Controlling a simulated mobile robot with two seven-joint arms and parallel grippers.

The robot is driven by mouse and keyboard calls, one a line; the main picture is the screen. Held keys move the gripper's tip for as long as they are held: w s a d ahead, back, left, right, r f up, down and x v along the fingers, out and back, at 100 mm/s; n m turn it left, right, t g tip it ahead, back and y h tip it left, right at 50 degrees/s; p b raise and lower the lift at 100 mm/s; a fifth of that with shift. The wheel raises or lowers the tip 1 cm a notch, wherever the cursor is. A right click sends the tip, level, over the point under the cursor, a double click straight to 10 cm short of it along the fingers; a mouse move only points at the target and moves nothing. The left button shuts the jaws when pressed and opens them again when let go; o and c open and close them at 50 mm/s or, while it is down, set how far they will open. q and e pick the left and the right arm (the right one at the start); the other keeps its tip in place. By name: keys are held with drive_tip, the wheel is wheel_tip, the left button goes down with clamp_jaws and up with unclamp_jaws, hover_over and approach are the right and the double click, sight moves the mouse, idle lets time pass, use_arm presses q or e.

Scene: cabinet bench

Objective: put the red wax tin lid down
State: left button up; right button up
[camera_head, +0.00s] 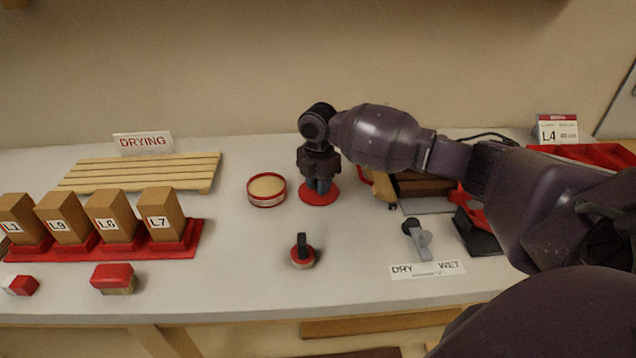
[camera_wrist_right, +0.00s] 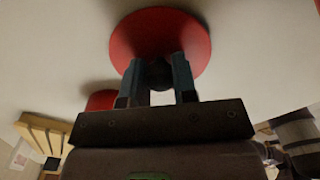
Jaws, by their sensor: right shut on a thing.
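The red wax tin lid (camera_head: 318,199) is a flat red disc under my right gripper (camera_head: 321,186), just right of the open tin. In the right wrist view the lid (camera_wrist_right: 160,35) lies across the fingertips, and my right gripper (camera_wrist_right: 158,82) is shut on its dark central knob. The lid looks level and at or very near the bench top; I cannot tell whether it touches. The open wax tin (camera_head: 267,190), red-rimmed with pale wax inside, stands apart to the left. My left gripper is out of view.
A slatted drying rack (camera_head: 140,172) and a red tray of labelled wooden blocks (camera_head: 150,250) are at left. A round black-handled tool (camera_head: 302,255) stands in front. A DRY/WET card (camera_head: 428,270) and a brown block (camera_head: 425,185) are at right. Bare bench lies around the lid's front.

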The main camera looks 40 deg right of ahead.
drive_tip(key=shift+f, duration=0.1)
drive_tip(key=o, duration=0.9)
wheel_tip(320, 180, up, 12)
drive_tip(key=p, duration=0.1)
drive_tip(key=shift+r+p, duration=0.2)
drive_tip(key=shift+p, duration=0.15)
